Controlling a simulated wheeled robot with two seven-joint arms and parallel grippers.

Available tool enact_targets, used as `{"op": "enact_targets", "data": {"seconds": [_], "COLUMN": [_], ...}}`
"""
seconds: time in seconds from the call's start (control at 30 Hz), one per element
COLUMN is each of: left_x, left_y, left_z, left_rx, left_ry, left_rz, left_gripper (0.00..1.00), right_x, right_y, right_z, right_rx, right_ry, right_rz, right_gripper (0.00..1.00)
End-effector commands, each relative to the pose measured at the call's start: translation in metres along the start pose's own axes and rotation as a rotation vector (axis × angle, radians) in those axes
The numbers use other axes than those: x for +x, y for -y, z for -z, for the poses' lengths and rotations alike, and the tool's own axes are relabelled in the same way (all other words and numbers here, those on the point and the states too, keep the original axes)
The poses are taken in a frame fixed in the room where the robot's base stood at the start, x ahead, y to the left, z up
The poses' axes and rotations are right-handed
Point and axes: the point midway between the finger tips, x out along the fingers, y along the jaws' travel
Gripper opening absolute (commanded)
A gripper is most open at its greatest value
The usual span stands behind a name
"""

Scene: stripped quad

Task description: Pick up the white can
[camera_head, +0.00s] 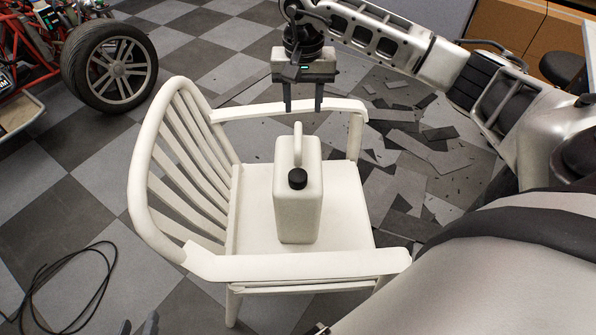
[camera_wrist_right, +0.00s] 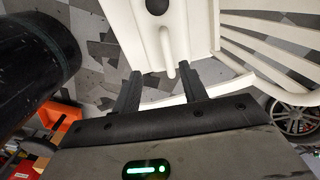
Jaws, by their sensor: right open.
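The white can (camera_head: 298,215) stands upright on the seat of a white chair (camera_head: 345,195), with its black cap and upright handle on top. In the right wrist view the can (camera_wrist_right: 145,38) is at the top, its handle pointing toward the gap between the fingers. My right gripper (camera_head: 303,104) is open and empty, fingers pointing down behind the can at the far armrest; its fingers also show in the wrist view (camera_wrist_right: 162,78). My left gripper (camera_head: 137,326) shows only as two separated fingertips at the bottom edge, apart from the chair.
The chair's slatted back (camera_head: 180,165) is left of the can, and armrests run along the near and far sides. A wheel (camera_head: 110,66) of a red vehicle stands upper left. A black cable (camera_head: 75,270) lies lower left. Broken tiles (camera_head: 425,160) lie right of the chair.

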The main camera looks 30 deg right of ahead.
Motion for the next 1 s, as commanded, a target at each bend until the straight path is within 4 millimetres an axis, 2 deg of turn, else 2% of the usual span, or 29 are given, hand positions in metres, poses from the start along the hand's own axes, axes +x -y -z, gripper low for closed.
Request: {"op": "enact_targets", "data": {"seconds": [0.1,0.3,0.57,0.83,1.0], "left_x": [-0.001,-0.001,0.0,-0.003,-0.002], "left_y": [0.0,0.001,0.001,0.001,0.001], "left_z": [0.001,0.0,-0.004,-0.001,-0.001], "left_rx": [0.001,0.003,0.004,0.011,0.012], "left_ry": [0.0,0.004,0.013,0.014,0.016], "left_rz": [0.001,0.003,0.005,0.008,0.008], "left_gripper": [0.36,0.36,0.36,0.36,0.36], "right_x": [0.029,0.068,0.088,0.126,0.138], "right_y": [0.001,0.002,0.003,0.011,0.011], "right_z": [-0.002,-0.002,-0.002,-0.005,-0.004], "right_rx": [0.001,0.002,0.001,0.003,0.001], "right_ry": [0.008,0.007,0.005,0.008,0.004], "right_rz": [-0.001,0.003,0.005,0.005,0.005], "right_gripper": [0.43,0.43,0.43,0.43,0.43]}}
